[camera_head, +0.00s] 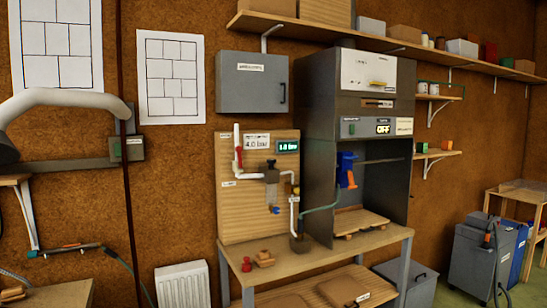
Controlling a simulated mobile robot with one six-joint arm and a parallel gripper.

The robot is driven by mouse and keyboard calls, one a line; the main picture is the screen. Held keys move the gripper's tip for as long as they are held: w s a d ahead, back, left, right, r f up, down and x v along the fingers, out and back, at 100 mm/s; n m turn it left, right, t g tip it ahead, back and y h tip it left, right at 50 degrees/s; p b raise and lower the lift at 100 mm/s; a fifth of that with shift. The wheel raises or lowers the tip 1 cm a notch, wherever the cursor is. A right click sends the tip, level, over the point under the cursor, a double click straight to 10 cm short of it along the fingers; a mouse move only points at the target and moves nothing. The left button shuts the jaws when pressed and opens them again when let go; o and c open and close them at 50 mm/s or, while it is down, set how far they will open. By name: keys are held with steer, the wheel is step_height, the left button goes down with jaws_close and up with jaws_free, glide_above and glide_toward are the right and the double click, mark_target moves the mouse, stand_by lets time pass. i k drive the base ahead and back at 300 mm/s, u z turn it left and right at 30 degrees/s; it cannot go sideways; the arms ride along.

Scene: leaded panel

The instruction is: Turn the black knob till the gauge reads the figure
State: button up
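A wooden board (228,205) on the bench carries white pipework with a red-handled valve (238,157). A dark knob (271,163), small in this view, sits on top of a regulator (272,188) in the pipe. A digital gauge (288,146) at the board's upper right shows green digits that look like 1.0 bar. A white card (257,141) to its left reads what looks like 4.0 bar. My gripper is not in view, and nothing is seen touching the knob.
A grey cabinet (335,110) with an open bay stands right of the board; a blue and orange tool (347,170) hangs there. A red piece (246,264) and a wooden piece (264,259) lie on the bench front (310,260). A radiator (183,286) stands left.

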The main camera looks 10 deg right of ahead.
mark_target(271, 162)
steer(key=z, duration=0.05)
steer(key=i, duration=0.95)
steer(key=u, duration=0.05)
